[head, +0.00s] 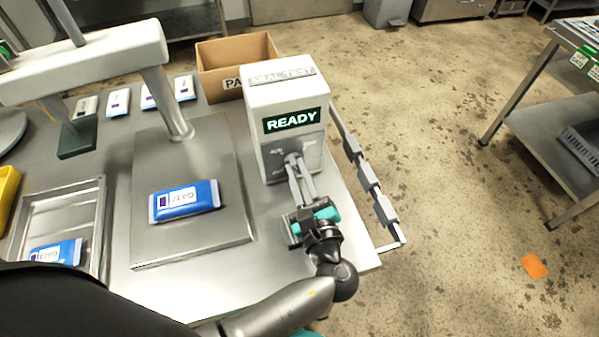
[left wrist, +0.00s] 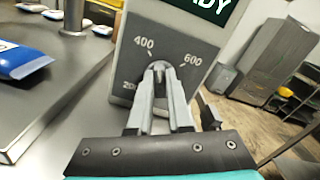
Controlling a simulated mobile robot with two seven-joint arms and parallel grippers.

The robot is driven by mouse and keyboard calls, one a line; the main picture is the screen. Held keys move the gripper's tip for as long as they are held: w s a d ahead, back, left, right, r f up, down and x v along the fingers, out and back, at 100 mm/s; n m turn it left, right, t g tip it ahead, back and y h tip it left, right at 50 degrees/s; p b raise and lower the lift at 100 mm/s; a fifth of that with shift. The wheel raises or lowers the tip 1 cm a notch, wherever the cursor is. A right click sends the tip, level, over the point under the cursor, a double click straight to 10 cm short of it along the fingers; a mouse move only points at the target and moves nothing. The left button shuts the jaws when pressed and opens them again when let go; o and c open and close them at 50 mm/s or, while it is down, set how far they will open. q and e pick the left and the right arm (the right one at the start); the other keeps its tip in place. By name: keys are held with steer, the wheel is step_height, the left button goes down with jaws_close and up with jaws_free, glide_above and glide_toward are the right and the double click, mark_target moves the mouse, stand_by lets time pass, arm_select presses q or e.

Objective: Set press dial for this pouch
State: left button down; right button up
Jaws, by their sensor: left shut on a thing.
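The press control box (head: 287,97) is light grey, with a lit READY display and "SEAL TEST" lettering on top. My left gripper (head: 294,161) reaches its front face and is shut on the dial (left wrist: 158,68). In the left wrist view the scale marks 400 and 600 show either side of the dial, with 200 partly hidden at lower left. The fingers cover much of the dial, so I cannot tell its exact setting. A blue and white pouch (head: 185,201) lies flat on the steel press plate (head: 150,248), label up. My right gripper is not in view.
A steel tray (head: 99,217) at left holds another blue pouch (head: 56,252). Several pouches lie along the back beside an open cardboard box (head: 220,55). The press arm (head: 95,60) stands over the plate. A jointed grey rail (head: 368,178) runs along the table's right edge.

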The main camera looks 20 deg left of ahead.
arm_select(q)
steer(key=n+b, duration=0.1)
steer(key=n, duration=0.2)
steer(key=shift+a+n, duration=0.15)
steer(key=shift+n, duration=0.15)
stand_by(0.3)
steer(key=c, duration=0.8)
jaws_free()
steer(key=shift+c, duration=0.2)
steer(key=shift+f, duration=0.1)
